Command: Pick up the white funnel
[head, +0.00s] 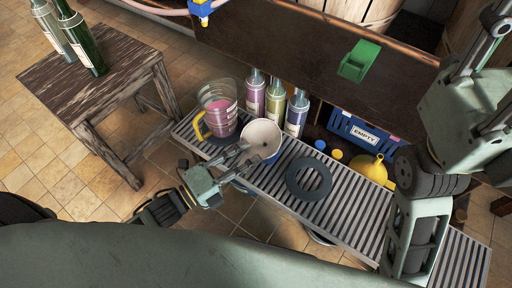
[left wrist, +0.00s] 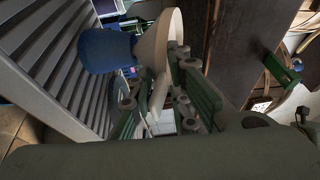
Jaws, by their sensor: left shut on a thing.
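The white funnel (head: 263,136) stands over the slatted bench, wide mouth up, with a blue part (head: 259,159) showing below it. I cannot tell whether that blue part belongs to the funnel or is a separate vessel. My left gripper (head: 240,158) is shut on the funnel's near left side. In the left wrist view the funnel (left wrist: 160,42) lies against the fingers, with the blue body (left wrist: 106,50) beyond it. My right arm stands at the right of the head view; its jaw state does not show clearly.
A measuring jug (head: 219,112) with pink liquid stands left of the funnel. Several bottles (head: 275,99) stand behind. A yellow funnel (head: 372,169) and a blue crate (head: 362,133) are to the right. A wooden table (head: 99,72) stands left.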

